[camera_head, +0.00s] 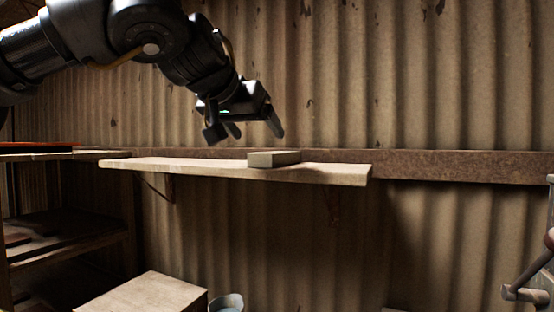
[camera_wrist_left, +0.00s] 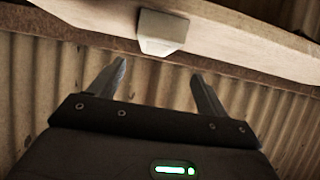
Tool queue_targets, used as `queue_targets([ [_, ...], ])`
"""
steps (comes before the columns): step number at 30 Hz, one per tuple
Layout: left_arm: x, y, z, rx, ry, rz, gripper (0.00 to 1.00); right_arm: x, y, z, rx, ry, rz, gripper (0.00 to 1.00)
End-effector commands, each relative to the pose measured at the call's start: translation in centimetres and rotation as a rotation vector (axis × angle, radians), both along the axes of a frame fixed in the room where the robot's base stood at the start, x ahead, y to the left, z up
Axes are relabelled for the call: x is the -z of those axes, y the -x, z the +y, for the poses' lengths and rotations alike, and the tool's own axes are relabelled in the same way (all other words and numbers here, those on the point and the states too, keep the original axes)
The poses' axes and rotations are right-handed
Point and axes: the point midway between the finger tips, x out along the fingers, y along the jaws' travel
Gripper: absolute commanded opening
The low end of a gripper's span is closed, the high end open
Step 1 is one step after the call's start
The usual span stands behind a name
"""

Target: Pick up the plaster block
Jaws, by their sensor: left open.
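The plaster block (camera_head: 274,159) is a small pale grey slab lying on a wooden wall shelf (camera_head: 210,171), right of the shelf's middle. It also shows in the left wrist view (camera_wrist_left: 161,32), beyond the fingertips and roughly between them. My left gripper (camera_head: 252,133) is above the shelf, just above and to the left of the block. Its two fingers are apart and empty, and they do not touch the block. The open fingers also show in the left wrist view (camera_wrist_left: 158,72). My right gripper is not in view.
A corrugated metal wall (camera_head: 450,80) with a rusty horizontal beam (camera_head: 450,167) is behind the shelf. A shelving unit (camera_head: 70,245) stands at the left. A pale box (camera_head: 145,293) and a bucket (camera_head: 227,302) are below. Metal equipment (camera_head: 530,280) is at the right edge.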

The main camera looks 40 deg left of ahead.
Motion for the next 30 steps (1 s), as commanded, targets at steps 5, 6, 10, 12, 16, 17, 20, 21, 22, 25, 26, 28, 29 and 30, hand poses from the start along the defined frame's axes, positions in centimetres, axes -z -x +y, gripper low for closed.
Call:
queue_targets([
  [5, 1.4, -2.3, 0.7, 0.0, -0.001, 0.004, 0.77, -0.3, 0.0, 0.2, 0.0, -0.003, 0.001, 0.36],
  [6, 1.5, -2.7, 0.8, 0.002, 0.0, 0.003, 0.77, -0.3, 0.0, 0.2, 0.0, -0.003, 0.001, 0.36],
  [10, 1.9, -3.3, 1.0, 0.001, 0.0, 0.0, 0.77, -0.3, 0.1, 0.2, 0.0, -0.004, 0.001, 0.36],
  [12, 1.9, -3.3, 1.0, 0.002, 0.0, 0.0, 0.77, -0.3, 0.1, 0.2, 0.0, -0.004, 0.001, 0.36],
  [16, 2.1, -4.1, 1.0, 0.002, -0.001, 0.004, 0.77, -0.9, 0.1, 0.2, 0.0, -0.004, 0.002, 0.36],
  [17, 2.3, -4.5, 1.1, 0.003, -0.002, 0.005, 0.77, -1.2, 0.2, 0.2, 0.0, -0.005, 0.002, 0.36],
  [20, 2.9, -5.9, 1.2, 0.003, -0.001, 0.007, 0.77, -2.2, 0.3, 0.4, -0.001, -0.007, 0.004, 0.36],
  [21, 3.2, -6.4, 1.3, 0.002, -0.001, 0.005, 0.77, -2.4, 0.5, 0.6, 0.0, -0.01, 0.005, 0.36],
  [22, 3.5, -6.7, 1.4, 0.003, 0.001, 0.005, 0.77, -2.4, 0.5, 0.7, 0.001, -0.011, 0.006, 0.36],
  [25, 4.1, -7.5, 1.7, 0.003, 0.001, 0.003, 0.77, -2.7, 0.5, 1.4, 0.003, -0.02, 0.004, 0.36],
  [26, 4.2, -7.6, 1.7, 0.003, 0.001, 0.003, 0.77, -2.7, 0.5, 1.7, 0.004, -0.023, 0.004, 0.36],
  [28, 4.4, -7.8, 1.8, 0.003, 0.001, 0.002, 0.77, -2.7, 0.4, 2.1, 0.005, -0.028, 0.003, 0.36],
  [29, 4.4, -7.8, 1.8, 0.003, 0.001, 0.002, 0.77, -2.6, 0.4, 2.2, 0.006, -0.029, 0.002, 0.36],
  [30, 4.4, -7.8, 1.8, 0.003, 0.001, 0.001, 0.77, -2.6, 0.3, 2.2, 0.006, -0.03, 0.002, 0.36],
])
